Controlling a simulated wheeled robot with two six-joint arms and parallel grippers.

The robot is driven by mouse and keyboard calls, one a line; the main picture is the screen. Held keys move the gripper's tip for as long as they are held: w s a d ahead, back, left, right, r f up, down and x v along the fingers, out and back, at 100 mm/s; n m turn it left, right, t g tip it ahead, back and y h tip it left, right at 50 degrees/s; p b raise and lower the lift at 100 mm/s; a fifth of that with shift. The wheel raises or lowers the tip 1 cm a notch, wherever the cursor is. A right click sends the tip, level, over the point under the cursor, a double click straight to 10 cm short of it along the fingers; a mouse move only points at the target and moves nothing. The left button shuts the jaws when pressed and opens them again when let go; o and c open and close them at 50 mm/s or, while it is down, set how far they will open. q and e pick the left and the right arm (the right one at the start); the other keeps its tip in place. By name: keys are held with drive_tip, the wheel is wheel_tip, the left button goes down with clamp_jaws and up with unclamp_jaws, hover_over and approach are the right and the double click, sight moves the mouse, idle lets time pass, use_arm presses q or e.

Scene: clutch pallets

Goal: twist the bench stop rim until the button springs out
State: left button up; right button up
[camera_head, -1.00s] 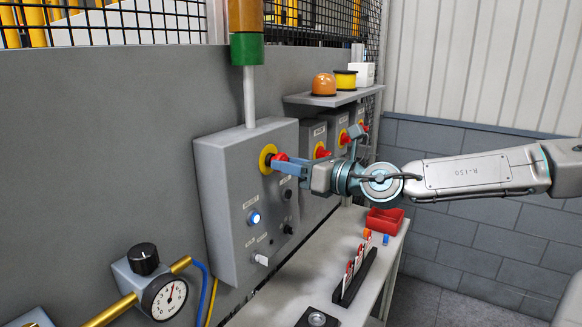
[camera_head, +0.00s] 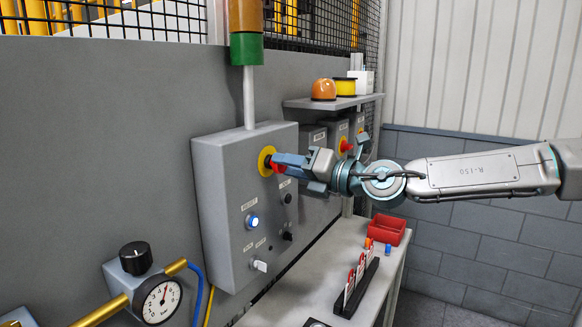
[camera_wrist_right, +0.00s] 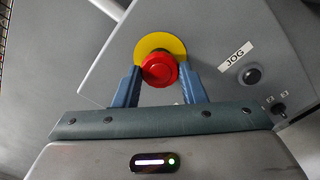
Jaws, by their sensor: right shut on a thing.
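The bench stop is a red mushroom button (camera_wrist_right: 160,69) on a yellow disc (camera_wrist_right: 171,44), on the front of a grey control box (camera_head: 222,165). In the head view the yellow disc (camera_head: 264,158) shows left of my right gripper (camera_head: 278,161), whose jaws cover most of the red button. My right gripper also shows in the right wrist view (camera_wrist_right: 160,88), with a blue finger on each side of the red rim. It is shut on the rim. Whether the button is in or out I cannot tell. My left gripper is not in view.
A lit blue button (camera_head: 252,221), a dark button and switches share the box front. More boxes with red buttons (camera_head: 345,145) stand behind my right gripper. Below are a bench with a red tray (camera_head: 387,229) and a black rack of tags (camera_head: 356,286). A gauge (camera_head: 158,299) is at lower left.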

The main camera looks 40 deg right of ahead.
drive_tip(key=shift+f+m, duration=0.1)
drive_tip(key=shift+m, duration=0.2)
drive_tip(key=o, duration=1)
